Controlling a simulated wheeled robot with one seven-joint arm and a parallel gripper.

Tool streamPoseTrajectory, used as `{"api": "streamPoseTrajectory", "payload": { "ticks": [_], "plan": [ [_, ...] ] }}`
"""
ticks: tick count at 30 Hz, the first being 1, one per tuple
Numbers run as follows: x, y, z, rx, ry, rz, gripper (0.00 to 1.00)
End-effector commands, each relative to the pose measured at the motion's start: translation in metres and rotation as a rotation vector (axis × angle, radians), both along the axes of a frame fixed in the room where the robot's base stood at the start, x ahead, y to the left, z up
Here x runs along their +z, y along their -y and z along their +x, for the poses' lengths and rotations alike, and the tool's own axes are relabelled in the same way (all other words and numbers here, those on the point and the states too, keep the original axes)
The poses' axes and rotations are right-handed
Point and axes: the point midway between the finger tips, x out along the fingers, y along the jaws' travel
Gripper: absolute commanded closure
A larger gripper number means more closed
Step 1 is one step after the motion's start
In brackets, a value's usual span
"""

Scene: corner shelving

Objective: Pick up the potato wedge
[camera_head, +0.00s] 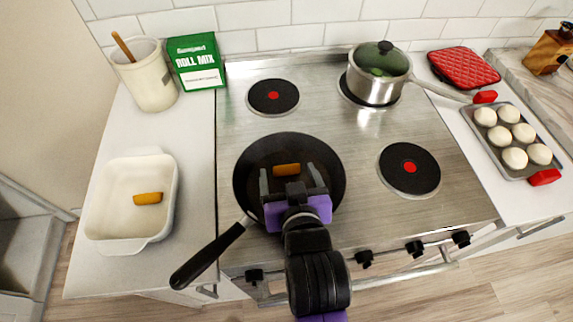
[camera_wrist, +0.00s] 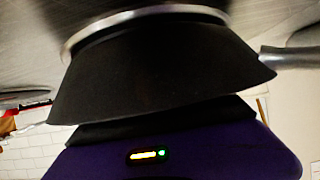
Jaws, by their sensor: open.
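One orange-brown potato wedge (camera_head: 286,169) lies in the black frying pan (camera_head: 258,153) on the front left of the stove. A second, similar wedge (camera_head: 148,198) lies in the white baking dish (camera_head: 108,222) on the left counter. My gripper (camera_head: 287,174) is open over the pan, its two fingers pointing to the back. In the head view the pan's wedge shows between the fingertips, with gaps on both sides. Its height above the pan cannot be told. The wrist view is mostly filled by dark and purple parts and shows no wedge clearly.
The pan's handle (camera_head: 208,255) sticks out over the front left edge. A lidded pot (camera_head: 376,88) stands on the back right burner. A green box (camera_head: 197,61) and a utensil crock (camera_head: 147,79) stand at the back left. A muffin tray (camera_head: 513,167) lies at the right.

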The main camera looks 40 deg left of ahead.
Motion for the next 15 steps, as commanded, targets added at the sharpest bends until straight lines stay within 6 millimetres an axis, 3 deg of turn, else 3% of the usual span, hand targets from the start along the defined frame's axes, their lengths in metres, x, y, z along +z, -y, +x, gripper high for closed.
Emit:
{"api": "streamPoseTrajectory", "payload": {
  "ticks": [11, 15],
  "plan": [
    [-0.0066, -0.0089, 0.0089, -0.002, 0.0, 0.0, 0.2],
    [-0.0068, -0.0089, 0.0087, -0.002, 0.001, -0.001, 0.44]
  ]
}}
